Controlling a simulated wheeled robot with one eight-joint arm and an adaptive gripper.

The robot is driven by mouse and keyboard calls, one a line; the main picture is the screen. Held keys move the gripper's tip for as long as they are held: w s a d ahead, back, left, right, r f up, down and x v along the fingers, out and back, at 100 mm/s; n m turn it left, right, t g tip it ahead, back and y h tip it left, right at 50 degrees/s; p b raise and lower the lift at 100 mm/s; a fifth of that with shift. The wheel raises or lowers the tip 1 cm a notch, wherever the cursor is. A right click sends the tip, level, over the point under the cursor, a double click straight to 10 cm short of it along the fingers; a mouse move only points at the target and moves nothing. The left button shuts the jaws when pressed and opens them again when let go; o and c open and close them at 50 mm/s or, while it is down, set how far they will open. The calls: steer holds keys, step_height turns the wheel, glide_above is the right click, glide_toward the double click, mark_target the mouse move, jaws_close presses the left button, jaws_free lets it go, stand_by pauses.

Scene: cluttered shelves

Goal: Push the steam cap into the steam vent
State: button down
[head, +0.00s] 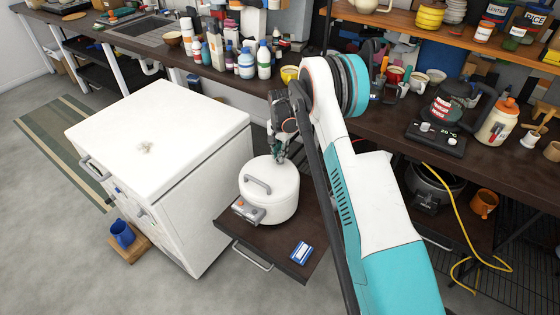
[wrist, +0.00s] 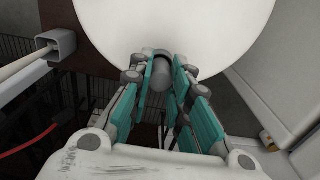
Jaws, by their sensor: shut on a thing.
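The white round rice cooker (head: 268,205) stands on a dark pull-out shelf, its lid closed, with a raised handle on top and a grey control panel in front. My gripper (head: 280,158) points down at the back right part of the lid. In the wrist view my gripper (wrist: 163,62) is shut on a small grey cylinder, which looks like the steam cap (wrist: 160,75). The cap is at the edge of the white lid (wrist: 175,20); I cannot tell whether it touches it. The steam vent is hidden from both views.
A white cabinet (head: 160,130) stands close on the left. A dark counter (head: 390,125) full of bottles, jars and cups runs behind. The pull-out shelf (head: 245,238) holds a blue and white box (head: 301,252). A yellow cable (head: 480,220) hangs at the right.

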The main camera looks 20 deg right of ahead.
steer(key=shift+f, duration=0.4)
stand_by(0.6)
steer(key=c, duration=1.4)
jaws_free()
steer(key=shift+r, duration=0.15)
step_height(320, 180, up, 12)
steer(key=s+a+r+n+t, duration=0.2)
steer(key=s+r+n, duration=0.1)
steer(key=s+r, duration=0.7)
steer(key=s+a+r+n+t, duration=0.1)
steer(key=s+a+r+n, duration=0.15)
steer(key=s+r, duration=0.7)
steer(key=s+a+n+t, duration=0.1)
steer(key=s, duration=0.6)
steer(key=s+a+r+n+t, duration=0.1)
steer(key=s+n, duration=0.1)
steer(key=s, duration=0.6)
steer(key=s+a+r+n+t, duration=0.1)
steer(key=s+n+t, duration=0.1)
steer(key=s, duration=0.5)
steer(key=shift+s+a+r, duration=0.1)
steer(key=shift+s+r, duration=0.1)
steer(key=shift+s, duration=0.05)
